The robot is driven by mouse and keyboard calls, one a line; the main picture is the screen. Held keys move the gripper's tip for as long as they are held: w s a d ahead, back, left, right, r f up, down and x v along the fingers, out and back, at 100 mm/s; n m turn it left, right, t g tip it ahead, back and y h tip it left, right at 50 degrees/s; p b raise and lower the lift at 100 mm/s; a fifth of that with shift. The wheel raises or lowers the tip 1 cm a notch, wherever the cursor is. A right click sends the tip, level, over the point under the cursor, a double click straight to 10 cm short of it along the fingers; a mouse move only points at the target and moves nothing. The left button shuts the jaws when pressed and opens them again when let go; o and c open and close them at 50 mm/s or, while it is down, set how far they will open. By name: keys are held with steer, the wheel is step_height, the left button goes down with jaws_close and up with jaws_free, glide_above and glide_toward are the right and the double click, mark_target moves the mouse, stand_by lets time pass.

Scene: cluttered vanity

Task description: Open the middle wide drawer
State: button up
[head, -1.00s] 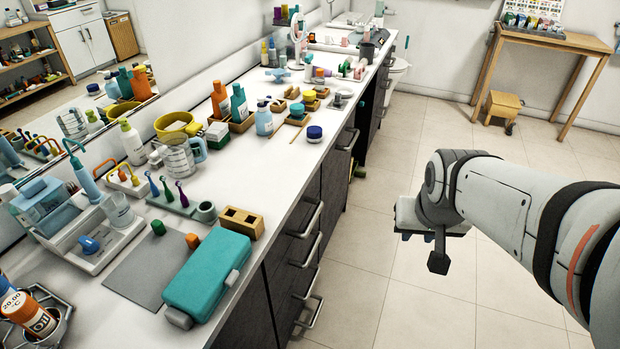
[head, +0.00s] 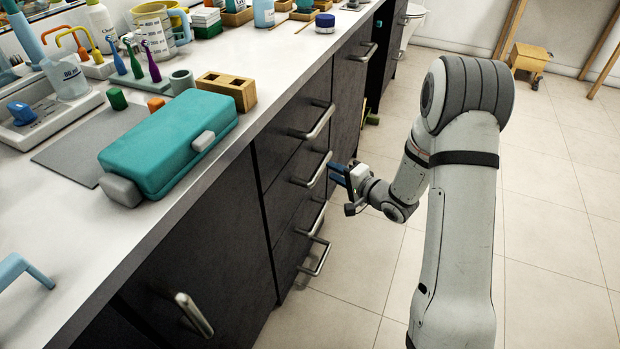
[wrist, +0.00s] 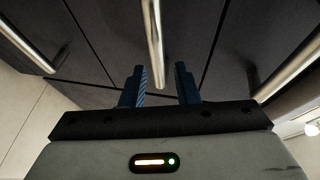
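Dark drawer fronts (head: 285,205) with bar handles form a stack under the counter. My gripper (head: 338,174) is at the stack, close to the second handle from the top (head: 314,170). In the wrist view my gripper (wrist: 160,85) is open, its two blue fingers apart. A metal handle (wrist: 154,40) lines up with the gap between the fingers. I cannot tell whether the bar is between the fingertips or just beyond them. The drawers in the stack look shut.
Other handles lie above (head: 318,122) and below (head: 316,219) my gripper. The white counter (head: 215,190) holds a teal case (head: 165,145) and a wooden block (head: 228,88) near its edge.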

mark_target(319, 168)
steer(key=shift+y, duration=0.3)
steer(key=x, duration=0.2)
steer(key=b+x, duration=0.1)
steer(key=x, duration=0.1)
steer(key=f+b+x, duration=0.1)
steer(key=x, duration=0.1)
steer(key=shift+a, duration=0.3)
steer(key=shift+w+a, duration=0.45)
steer(key=shift+a, duration=0.05)
steer(key=shift+c, duration=0.5)
jaws_close()
